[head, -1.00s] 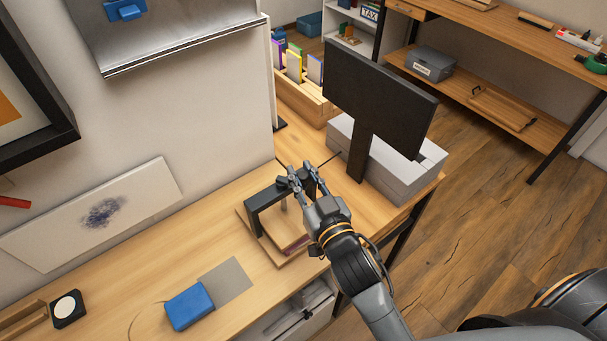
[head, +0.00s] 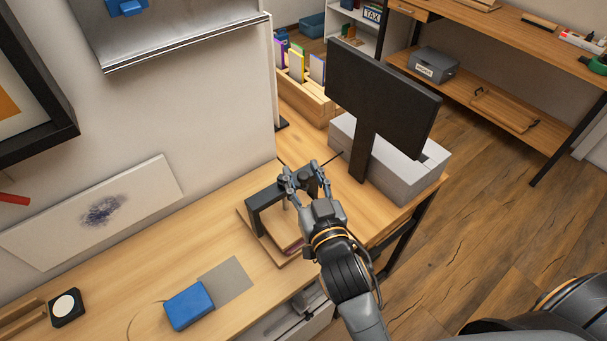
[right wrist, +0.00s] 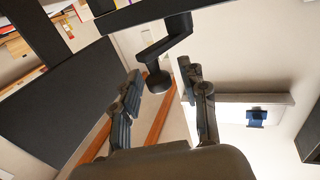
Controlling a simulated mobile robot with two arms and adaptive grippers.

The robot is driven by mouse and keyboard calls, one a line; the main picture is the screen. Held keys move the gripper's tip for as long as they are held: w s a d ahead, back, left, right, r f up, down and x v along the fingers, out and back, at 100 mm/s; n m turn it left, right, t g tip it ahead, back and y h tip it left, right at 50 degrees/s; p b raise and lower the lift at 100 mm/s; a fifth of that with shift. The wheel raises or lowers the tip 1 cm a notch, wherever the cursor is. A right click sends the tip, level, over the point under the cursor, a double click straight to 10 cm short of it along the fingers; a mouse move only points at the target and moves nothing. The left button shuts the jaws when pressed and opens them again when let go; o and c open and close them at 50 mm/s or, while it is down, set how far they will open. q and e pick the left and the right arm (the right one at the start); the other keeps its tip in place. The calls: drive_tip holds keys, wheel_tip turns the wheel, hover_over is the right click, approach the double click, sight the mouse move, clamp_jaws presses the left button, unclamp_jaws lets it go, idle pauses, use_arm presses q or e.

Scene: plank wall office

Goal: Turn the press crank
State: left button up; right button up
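The press (head: 266,219) stands on the wooden desk, a dark frame over a pale wooden base. Its dark crank (right wrist: 165,38) shows in the right wrist view, a bent arm ending in a round knob (right wrist: 157,82). My right gripper (head: 303,173) is over the right end of the press in the head view and partly hides the crank there. In the right wrist view my right gripper (right wrist: 160,80) is open. The knob appears between its two fingers, with gaps visible on both sides. My left gripper is in neither current view.
A black monitor (head: 382,95) stands close behind and right of my right gripper, by a light grey box (head: 410,180). A blue block (head: 189,306) and a grey sheet (head: 226,279) lie at the front. A wooden file rack (head: 305,98) is at the back.

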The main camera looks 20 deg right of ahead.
sight(304, 175)
drive_tip(key=shift+r, duration=0.1)
wheel_tip(304, 175, up, 10)
drive_tip(key=shift+f, duration=0.1)
idle(0.4)
idle(0.4)
